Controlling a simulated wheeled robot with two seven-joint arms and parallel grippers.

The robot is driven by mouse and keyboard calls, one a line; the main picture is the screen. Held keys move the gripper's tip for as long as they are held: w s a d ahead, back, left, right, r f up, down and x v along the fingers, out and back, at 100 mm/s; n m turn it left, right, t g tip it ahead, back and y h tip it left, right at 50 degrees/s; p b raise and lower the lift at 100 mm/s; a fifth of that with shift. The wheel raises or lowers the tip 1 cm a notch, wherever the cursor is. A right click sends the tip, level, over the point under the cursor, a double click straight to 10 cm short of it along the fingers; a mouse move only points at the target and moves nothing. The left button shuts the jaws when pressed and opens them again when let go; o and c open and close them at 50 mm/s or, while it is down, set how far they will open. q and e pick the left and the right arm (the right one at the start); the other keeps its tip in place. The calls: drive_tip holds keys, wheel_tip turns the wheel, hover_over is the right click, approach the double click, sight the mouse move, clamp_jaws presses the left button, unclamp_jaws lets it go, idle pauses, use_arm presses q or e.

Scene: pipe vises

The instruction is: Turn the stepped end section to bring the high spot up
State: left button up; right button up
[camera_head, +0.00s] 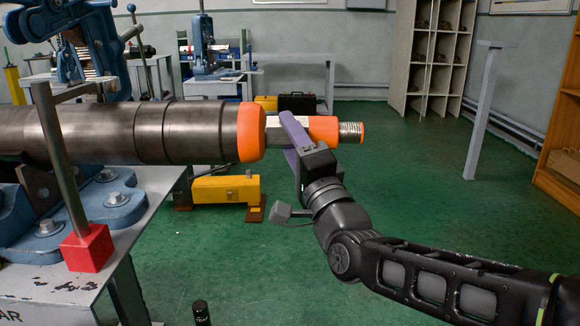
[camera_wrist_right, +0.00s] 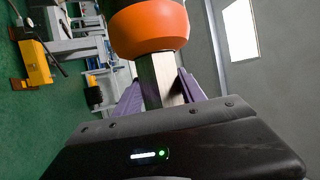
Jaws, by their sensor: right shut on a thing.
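A thick dark steel pipe (camera_head: 185,132) lies level in a blue vise (camera_head: 85,215) at the left. Its right end has an orange collar (camera_head: 251,132), then a narrower light metal section (camera_head: 279,128), then a second orange ring (camera_head: 323,130) and a threaded tip (camera_head: 351,132). My right gripper (camera_head: 288,132) is shut around the narrow section between the two orange parts. In the right wrist view the purple fingers lie on both sides of the flat-faced section (camera_wrist_right: 160,80), below the orange collar (camera_wrist_right: 148,28). My left gripper is not in view.
A grey bar with a red block (camera_head: 88,247) stands in front of the pipe on the bench (camera_head: 150,195). A yellow device (camera_head: 226,189) is on the floor below the pipe end. A grey post (camera_head: 480,115) and shelves (camera_head: 432,55) stand at the right; green floor between is open.

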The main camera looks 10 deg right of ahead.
drive_tip(key=shift+w+f+n+t+y, duration=0.1)
drive_tip(key=shift+f+n+t+y, duration=0.15)
drive_tip(key=shift+n+t+y, duration=0.7)
drive_tip(key=shift+r+t, duration=0.1)
drive_tip(key=shift+t, duration=0.15)
drive_tip(key=o, duration=1.4)
drive_tip(key=shift+c, duration=0.2)
drive_tip(key=v, duration=0.7)
drive_tip(key=shift+s+d+f+p, duration=0.15)
drive_tip(key=shift+s+f+p, duration=0.1)
drive_tip(key=shift+s+p, duration=0.05)
